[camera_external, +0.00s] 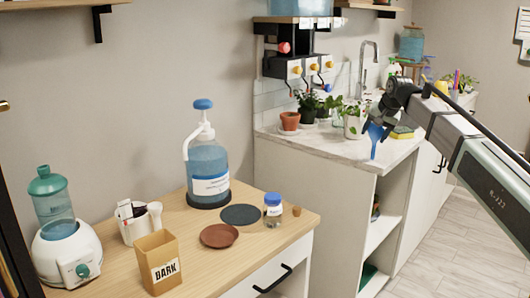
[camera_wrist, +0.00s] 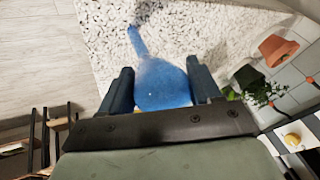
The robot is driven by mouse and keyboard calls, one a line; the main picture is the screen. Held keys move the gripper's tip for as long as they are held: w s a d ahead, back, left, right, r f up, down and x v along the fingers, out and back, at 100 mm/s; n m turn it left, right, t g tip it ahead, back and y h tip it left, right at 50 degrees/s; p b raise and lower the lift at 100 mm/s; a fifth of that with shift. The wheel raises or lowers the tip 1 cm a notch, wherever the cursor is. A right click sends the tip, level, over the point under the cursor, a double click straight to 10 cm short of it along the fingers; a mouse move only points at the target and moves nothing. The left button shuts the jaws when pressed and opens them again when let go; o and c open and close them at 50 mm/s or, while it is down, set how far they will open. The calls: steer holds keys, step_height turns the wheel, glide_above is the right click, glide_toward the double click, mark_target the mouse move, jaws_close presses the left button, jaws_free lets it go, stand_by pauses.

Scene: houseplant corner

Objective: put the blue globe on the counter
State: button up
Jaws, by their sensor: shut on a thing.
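The blue globe (camera_external: 376,132) is a translucent blue bulb with a thin stem. My gripper (camera_external: 380,120) is shut on its bulb, and the stem points down toward the counter's front edge. In the wrist view the blue globe (camera_wrist: 162,84) sits between both fingers of my gripper (camera_wrist: 162,88), its stem pointing away from me over the speckled surface. The counter (camera_external: 340,147) has a pale marble top on a white cabinet; it also shows in the wrist view (camera_wrist: 200,28). I cannot tell whether the stem tip touches the counter.
A terracotta pot (camera_external: 289,121) and potted plants (camera_external: 353,122) stand toward the back of the counter. A yellow sponge (camera_external: 402,132) lies behind my gripper. A wooden table (camera_external: 190,262) with a pump bottle (camera_external: 208,165) is at the left. The counter's front left is clear.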

steer(key=shift+f, duration=0.1)
steer(key=o, duration=1.1)
steer(key=v, duration=1.2)
